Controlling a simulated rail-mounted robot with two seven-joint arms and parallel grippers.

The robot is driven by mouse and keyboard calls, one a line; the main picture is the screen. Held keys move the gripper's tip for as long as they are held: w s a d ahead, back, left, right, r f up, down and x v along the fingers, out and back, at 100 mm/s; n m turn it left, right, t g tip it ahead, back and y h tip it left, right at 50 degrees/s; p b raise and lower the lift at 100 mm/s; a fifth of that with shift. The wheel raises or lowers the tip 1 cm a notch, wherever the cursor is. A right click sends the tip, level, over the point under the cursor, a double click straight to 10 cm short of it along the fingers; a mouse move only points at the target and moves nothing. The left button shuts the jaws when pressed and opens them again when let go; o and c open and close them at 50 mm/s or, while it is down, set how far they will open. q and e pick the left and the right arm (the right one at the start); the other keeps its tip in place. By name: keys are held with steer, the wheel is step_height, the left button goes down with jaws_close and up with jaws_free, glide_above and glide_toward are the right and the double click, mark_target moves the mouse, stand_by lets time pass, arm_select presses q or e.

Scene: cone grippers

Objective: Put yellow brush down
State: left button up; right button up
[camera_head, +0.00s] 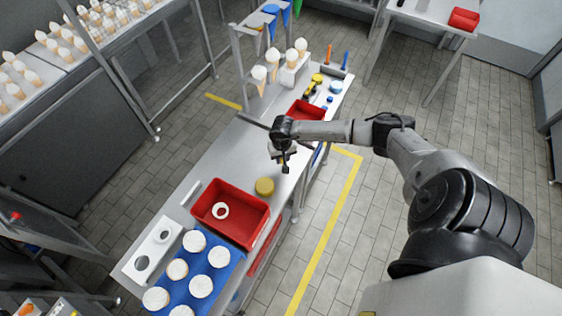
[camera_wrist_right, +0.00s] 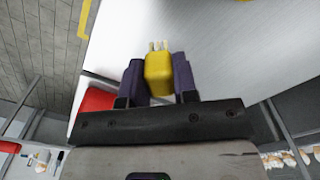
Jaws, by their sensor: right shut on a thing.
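My right gripper (camera_head: 284,165) is over the grey worktable (camera_head: 225,165), between the two red trays. In the right wrist view, the gripper (camera_wrist_right: 160,75) is shut on the yellow brush (camera_wrist_right: 158,76). The brush sits between the two dark fingers, with short pale tips sticking out past them. The pale table surface (camera_wrist_right: 225,50) fills much of that view; I cannot tell the exact gap between brush and table. In the head view the brush is hidden or too small to make out. My left gripper is not in view.
A yellow round item (camera_head: 265,187) stands just below the gripper in the picture. A red tray (camera_head: 264,225) holds a white ring (camera_head: 220,211). A blue tray (camera_head: 230,272) carries several white-topped cups. Another red tray (camera_head: 312,107) and cones on a stand (camera_head: 290,74) are beyond the arm.

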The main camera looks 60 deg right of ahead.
steer(key=shift+w+f, duration=0.25)
steer(key=shift+f, duration=0.35)
step_height(320, 180, down, 3)
steer(key=shift+r+p, duration=0.1)
steer(key=shift+p, duration=0.25)
steer(key=shift+f, duration=0.2)
steer(key=shift+d, duration=0.1)
steer(key=shift+f, duration=0.2)
steer(key=o, duration=0.8)
steer(key=shift+r, duration=0.1)
